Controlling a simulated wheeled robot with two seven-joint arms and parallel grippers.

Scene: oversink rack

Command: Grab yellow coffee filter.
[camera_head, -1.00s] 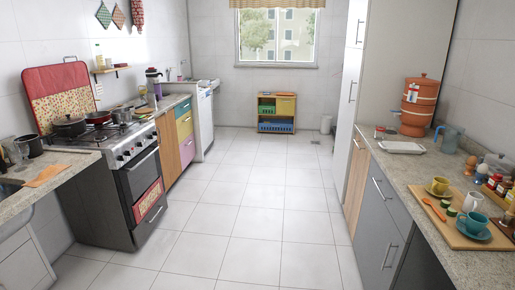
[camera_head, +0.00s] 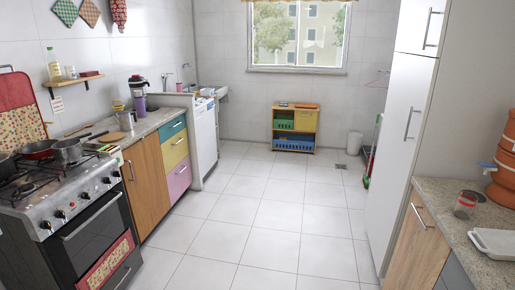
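A small yellow object (camera_head: 118,105) stands on the far end of the left counter, beside a dark-topped flask with a purple lower part (camera_head: 139,98). It may be the yellow coffee filter, but it is too small to tell for sure. A light round pot or cup (camera_head: 125,121) is just in front of it. Neither of my grippers shows in the head view.
The stove (camera_head: 75,205) with pans stands at the left, before the wood-front cabinet (camera_head: 147,187) and coloured drawers (camera_head: 176,155). The right counter (camera_head: 462,225) holds a jar and white tray. The tiled floor (camera_head: 265,220) between is clear.

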